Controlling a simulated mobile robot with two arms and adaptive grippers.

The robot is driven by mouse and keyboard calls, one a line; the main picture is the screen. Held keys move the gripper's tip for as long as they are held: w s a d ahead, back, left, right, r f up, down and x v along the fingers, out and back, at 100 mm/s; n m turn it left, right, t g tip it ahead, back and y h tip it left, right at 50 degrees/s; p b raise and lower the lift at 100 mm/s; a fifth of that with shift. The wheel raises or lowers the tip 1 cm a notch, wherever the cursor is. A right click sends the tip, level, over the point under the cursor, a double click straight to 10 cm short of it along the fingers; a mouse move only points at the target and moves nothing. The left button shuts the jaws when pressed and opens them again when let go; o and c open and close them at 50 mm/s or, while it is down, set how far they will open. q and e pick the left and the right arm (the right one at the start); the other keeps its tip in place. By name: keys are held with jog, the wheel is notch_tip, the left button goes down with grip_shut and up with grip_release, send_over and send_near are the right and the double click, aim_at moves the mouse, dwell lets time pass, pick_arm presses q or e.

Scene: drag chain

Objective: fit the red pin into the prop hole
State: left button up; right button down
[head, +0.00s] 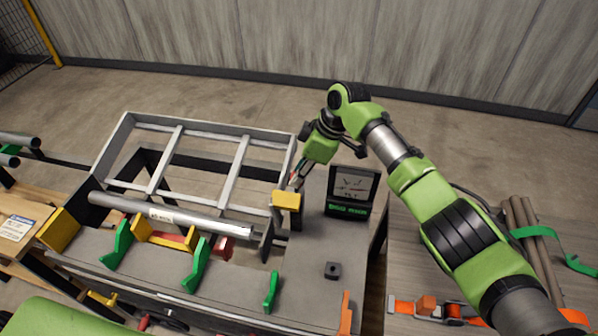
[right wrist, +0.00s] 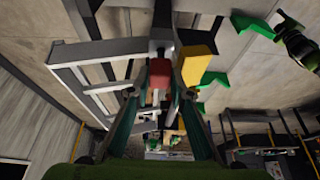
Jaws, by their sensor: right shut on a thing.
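My right gripper (head: 296,181) is at the right end of the grey frame, just above a yellow block (head: 287,200). In the right wrist view its fingers (right wrist: 160,85) are shut on the red pin (right wrist: 158,73). The pin's end is close to a grey upright part (right wrist: 160,42); I cannot tell whether they touch. The prop hole itself cannot be made out. In the head view the fingers largely hide the pin. A green and black part, probably my left gripper (right wrist: 286,38), shows at the upper right of the wrist view; its jaws are unclear.
A long grey tube (head: 170,214) lies across yellow and green supports (head: 196,264) on the bench. A small dark block (head: 332,270) and a black display (head: 352,190) stand right of the frame. Brown pipes (head: 535,235) and orange straps (head: 425,305) lie on the right table.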

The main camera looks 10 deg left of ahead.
jog(key=shift+f+b, duration=0.8)
jog(key=shift+f, duration=0.6)
jog(key=c, duration=1.7)
grip_release()
jog(key=shift+f, duration=0.1)
jog(key=v, duration=1.2)
